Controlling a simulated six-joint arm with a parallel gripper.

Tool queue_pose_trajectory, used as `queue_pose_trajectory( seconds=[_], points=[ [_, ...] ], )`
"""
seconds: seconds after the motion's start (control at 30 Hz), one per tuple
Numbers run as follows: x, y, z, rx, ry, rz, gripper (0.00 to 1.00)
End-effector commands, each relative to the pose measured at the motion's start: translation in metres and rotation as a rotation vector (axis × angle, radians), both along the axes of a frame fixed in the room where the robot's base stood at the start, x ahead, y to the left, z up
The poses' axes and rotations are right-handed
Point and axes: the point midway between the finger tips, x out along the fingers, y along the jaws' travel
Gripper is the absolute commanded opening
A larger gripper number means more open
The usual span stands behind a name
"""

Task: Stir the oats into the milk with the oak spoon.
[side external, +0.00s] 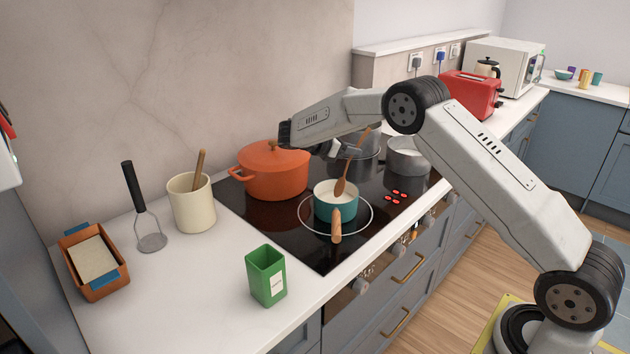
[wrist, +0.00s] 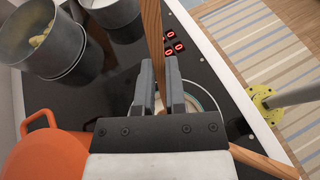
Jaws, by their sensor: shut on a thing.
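My gripper (side external: 345,149) is shut on the handle of the oak spoon (side external: 341,186), above the hob. In the wrist view the spoon's handle (wrist: 152,28) stands between the two fingers (wrist: 156,90). The spoon is tilted, bowl down, over the small teal saucepan (side external: 335,210). Pale milk (side external: 326,190) shows inside the pan; I cannot make out separate oats. I cannot tell whether the spoon's bowl touches the milk. The saucepan's wooden handle (side external: 337,228) points to the front. In the wrist view my gripper hides most of the pan.
An orange lidded pot (side external: 272,172) stands close to the left of the saucepan. Grey pots (side external: 408,160) stand behind and right. An open green container (side external: 266,278), a cream crock (side external: 192,205), a masher (side external: 150,242) and a brown dish (side external: 110,284) stand on the left worktop.

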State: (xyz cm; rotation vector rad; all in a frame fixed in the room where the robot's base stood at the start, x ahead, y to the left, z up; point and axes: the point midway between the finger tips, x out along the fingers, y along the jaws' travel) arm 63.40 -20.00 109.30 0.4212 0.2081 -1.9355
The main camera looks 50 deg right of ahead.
Motion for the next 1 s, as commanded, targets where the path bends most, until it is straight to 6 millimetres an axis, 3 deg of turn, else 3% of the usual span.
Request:
queue_pose_trajectory(
  seconds=[0.6, 1.0],
  points=[
    [-0.007, -0.012, 0.032, -0.001, 0.000, 0.000, 0.00],
    [-0.008, -0.013, 0.035, -0.001, 0.001, 0.000, 0.00]
  ],
)
